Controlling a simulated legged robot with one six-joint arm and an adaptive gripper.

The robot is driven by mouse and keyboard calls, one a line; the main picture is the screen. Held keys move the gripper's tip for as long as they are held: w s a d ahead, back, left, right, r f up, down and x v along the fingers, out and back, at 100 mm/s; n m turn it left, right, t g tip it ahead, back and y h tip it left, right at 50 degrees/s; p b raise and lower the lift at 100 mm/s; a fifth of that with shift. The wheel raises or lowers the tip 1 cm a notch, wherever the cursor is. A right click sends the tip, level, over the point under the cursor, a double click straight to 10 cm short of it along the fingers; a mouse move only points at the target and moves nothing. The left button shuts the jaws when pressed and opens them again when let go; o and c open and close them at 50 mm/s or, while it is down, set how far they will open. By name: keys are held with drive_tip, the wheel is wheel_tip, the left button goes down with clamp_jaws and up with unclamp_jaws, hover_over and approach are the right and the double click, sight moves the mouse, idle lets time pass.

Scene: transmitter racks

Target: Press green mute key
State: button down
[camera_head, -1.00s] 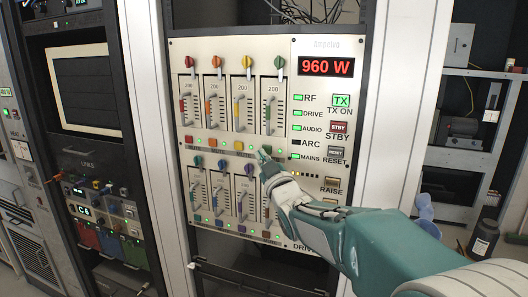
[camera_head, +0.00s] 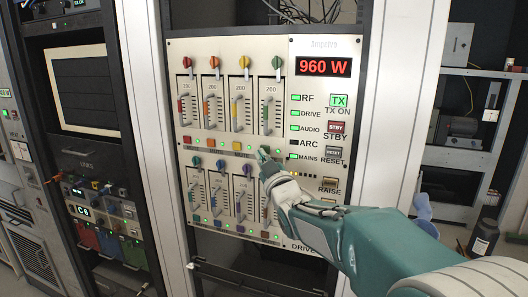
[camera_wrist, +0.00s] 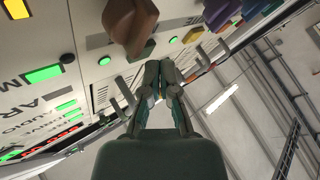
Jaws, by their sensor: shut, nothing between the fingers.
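The panel has a row of coloured mute keys under the upper sliders: a red key (camera_head: 187,139), an orange key (camera_head: 211,141) and a yellow key (camera_head: 236,146), with the green one at the right end. My gripper (camera_head: 263,154) is shut and empty, its tips over the green key's place in the head view, so the key is largely hidden there. In the wrist view the green mute key (camera_wrist: 146,50) shows just beyond my fingertips (camera_wrist: 160,68), partly behind a brown knob. I cannot tell whether the tips touch it.
Slider handles and coloured knobs crowd the panel around my gripper, including a purple knob (camera_head: 247,170) below. A green slider cap (camera_head: 268,103) is above. The power display (camera_head: 325,66) reads 960 W, with lit TX (camera_head: 339,101) and STBY (camera_head: 337,127) buttons to the right.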

idle(0.5)
drive_tip(key=shift+w+d+r, duration=0.1)
drive_tip(key=shift+w+d, duration=0.05)
drive_tip(key=shift+w, duration=0.2)
idle(0.4)
drive_tip(key=shift+s, duration=0.45)
drive_tip(key=shift+a, duration=0.2)
drive_tip(key=s+a, duration=0.2)
drive_tip(key=s, duration=0.3)
drive_tip(key=shift+s, duration=0.35)
